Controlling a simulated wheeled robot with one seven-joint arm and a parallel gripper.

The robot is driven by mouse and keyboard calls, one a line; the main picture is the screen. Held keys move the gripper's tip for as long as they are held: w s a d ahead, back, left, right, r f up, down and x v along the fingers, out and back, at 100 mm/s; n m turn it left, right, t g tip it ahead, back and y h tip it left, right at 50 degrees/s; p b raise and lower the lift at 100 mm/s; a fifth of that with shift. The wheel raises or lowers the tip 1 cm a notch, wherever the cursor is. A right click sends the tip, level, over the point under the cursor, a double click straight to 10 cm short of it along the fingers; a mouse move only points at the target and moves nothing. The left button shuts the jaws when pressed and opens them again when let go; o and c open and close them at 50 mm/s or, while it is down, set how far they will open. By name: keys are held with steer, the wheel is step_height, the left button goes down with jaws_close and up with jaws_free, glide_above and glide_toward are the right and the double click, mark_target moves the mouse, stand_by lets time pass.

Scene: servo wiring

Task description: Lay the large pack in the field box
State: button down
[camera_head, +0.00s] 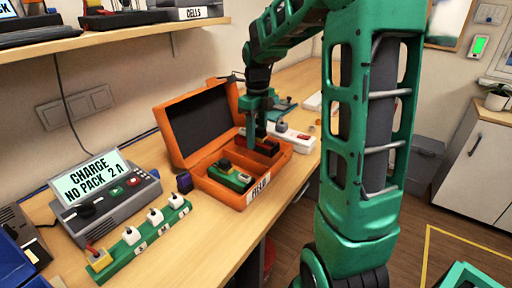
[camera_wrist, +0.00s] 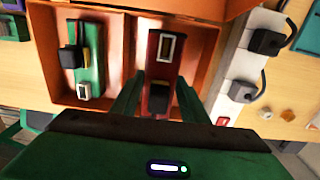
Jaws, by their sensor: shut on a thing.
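The field box (camera_head: 231,192) is an open orange case with a "FIELD" label, its lid tilted back. It also shows in the wrist view (camera_wrist: 117,60). My gripper (camera_head: 256,136) is over the box's far right part, and its fingers show in the wrist view (camera_wrist: 158,98). They are shut on a dark red pack (camera_wrist: 166,45) with a black block on it. This red pack is in or just over the right compartment; I cannot tell if it touches the floor. A green pack (camera_wrist: 88,62) with a black block lies in the left compartment.
A grey charger (camera_head: 104,208) reading "CHARGE NO PACK 2 A" stands at left. A green strip (camera_head: 140,243) with white plugs lies in front of it. A white power strip (camera_head: 293,138) lies right of the box. A small dark block (camera_head: 184,182) sits left of the box.

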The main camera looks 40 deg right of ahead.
mark_target(258, 146)
steer(key=shift+w+d+f, duration=0.1)
steer(key=shift+d+f, duration=0.15)
steer(key=shift+d, duration=0.05)
steer(key=shift+f, duration=1.9)
steer(key=shift+f, duration=0.15)
steer(key=c, duration=1)
jaws_free()
steer(key=shift+c, duration=0.2)
